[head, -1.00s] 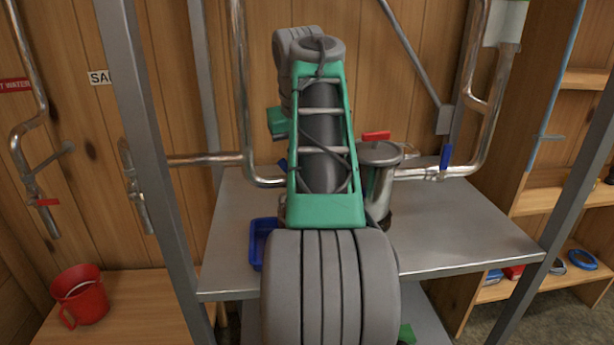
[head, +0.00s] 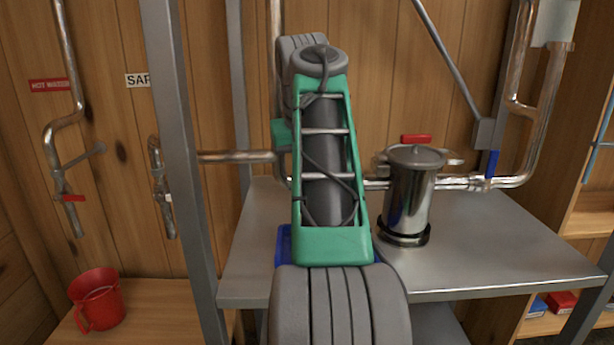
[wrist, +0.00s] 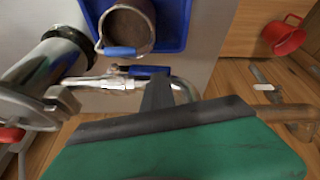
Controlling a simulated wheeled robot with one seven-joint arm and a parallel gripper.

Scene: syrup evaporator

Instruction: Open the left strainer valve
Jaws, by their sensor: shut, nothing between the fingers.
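The strainer (head: 411,195), a shiny lidded canister, stands on the metal table right of my arm in the head view. It also shows at the left of the wrist view (wrist: 45,75). In the wrist view, a pipe runs from it to a valve with a dark blue handle (wrist: 147,71), the left strainer valve. The handle looks roughly in line with the pipe. My gripper (wrist: 157,84) is shut and empty, its dark finger tips close beside this handle; whether they touch I cannot tell. In the head view my arm hides the gripper and this valve.
A blue tray (wrist: 174,30) with a metal pot (wrist: 128,22) lies beside the valve. Another blue handle (head: 491,163) is on the pipe right of the strainer, and a red handle (head: 416,138) shows behind its lid. A red mug (head: 97,299) stands on the left wooden bench.

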